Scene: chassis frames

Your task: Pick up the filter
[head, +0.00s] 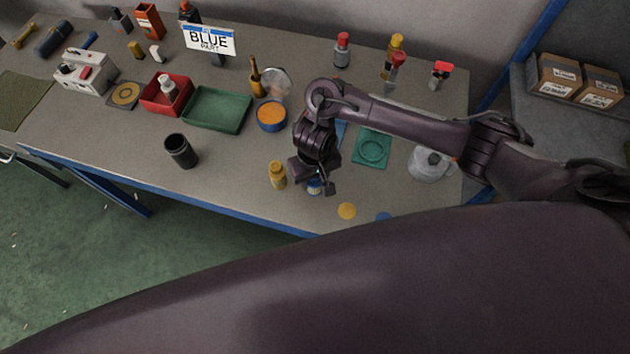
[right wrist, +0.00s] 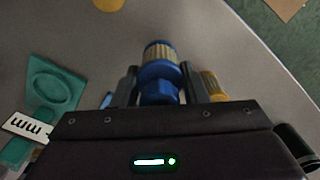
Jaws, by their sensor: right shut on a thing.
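The filter (right wrist: 160,55) has a ribbed tan body with blue end parts. In the right wrist view it sits between the two fingers of my right gripper (right wrist: 160,80), which is shut on it. In the head view my right gripper (head: 316,182) points down near the front edge of the bench. The filter (head: 314,188) shows only partly below it there, and the gripper hides the rest. I cannot tell if the filter touches the bench. My left gripper is not in view.
A yellow disc (head: 347,211) lies near the front edge. A green holder with a round recess (head: 372,149) and an orange-filled bowl (head: 271,115) are behind.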

